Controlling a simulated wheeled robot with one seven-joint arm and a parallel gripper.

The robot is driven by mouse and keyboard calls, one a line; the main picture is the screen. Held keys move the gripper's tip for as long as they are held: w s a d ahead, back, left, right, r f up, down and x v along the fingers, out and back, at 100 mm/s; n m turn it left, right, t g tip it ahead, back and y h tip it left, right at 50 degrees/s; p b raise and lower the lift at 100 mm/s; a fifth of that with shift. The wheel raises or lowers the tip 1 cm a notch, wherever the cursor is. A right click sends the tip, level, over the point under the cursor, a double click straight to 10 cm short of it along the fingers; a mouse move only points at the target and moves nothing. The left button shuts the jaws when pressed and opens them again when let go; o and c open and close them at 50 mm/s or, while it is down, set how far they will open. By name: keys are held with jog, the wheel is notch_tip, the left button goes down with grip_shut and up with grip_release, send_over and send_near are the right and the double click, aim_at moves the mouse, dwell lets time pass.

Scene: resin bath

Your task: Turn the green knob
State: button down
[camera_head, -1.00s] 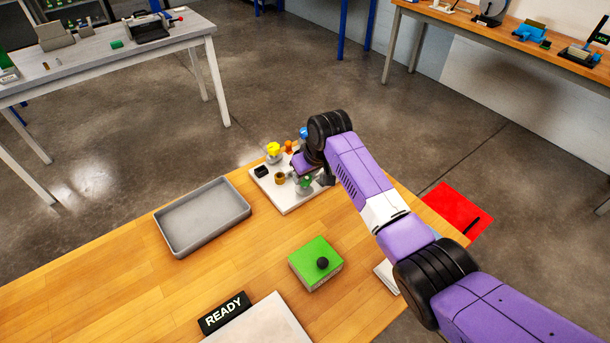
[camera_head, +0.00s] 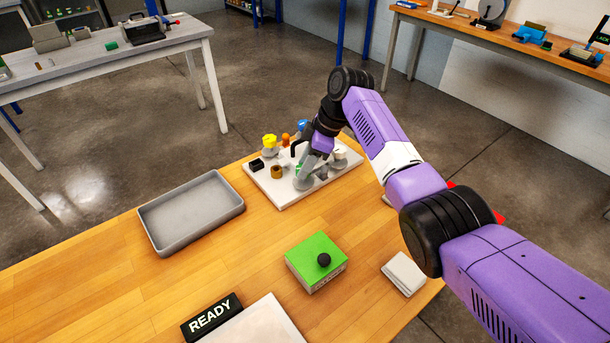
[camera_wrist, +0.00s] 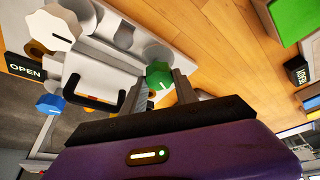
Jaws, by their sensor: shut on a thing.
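The green knob (camera_wrist: 158,74) is a faceted knob on the white panel board (camera_head: 283,193). In the wrist view it sits between the two fingers of my gripper (camera_wrist: 160,84), which is shut on it. In the head view my gripper (camera_head: 303,168) comes down over the panel. Only a small bit of the green knob (camera_head: 298,170) shows there, since the fingers hide most of it.
On the panel stand a yellow knob (camera_head: 269,141), a blue knob (camera_head: 302,126), a white knob (camera_head: 339,152) and a black handle. A grey tray (camera_head: 190,215) lies to the left. A green-topped box (camera_head: 313,250) with a black ball stands in front.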

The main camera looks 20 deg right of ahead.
jog(key=n+b, duration=0.1)
jog(key=b, duration=0.1)
jog(key=n+g+b, duration=0.1)
jog(key=n+b, duration=0.1)
jog(key=b, duration=0.1)
jog(key=shift+w+f, duration=0.1)
jog(key=shift+f, duration=0.2)
jog(key=n+g+b, duration=0.1)
jog(key=b, duration=0.2)
jog(key=shift+r+n, duration=0.15)
jog(key=shift+n, duration=0.25)
jog(key=shift+r+n+b, duration=0.1)
jog(key=shift+n+b, duration=0.2)
jog(key=shift+b, duration=0.15)
jog(key=c, duration=0.9)
grip_release()
jog(key=shift+c, duration=0.2)
jog(key=v, duration=0.7)
jog(key=shift+d+r, duration=0.25)
jog(key=shift+r, duration=0.1)
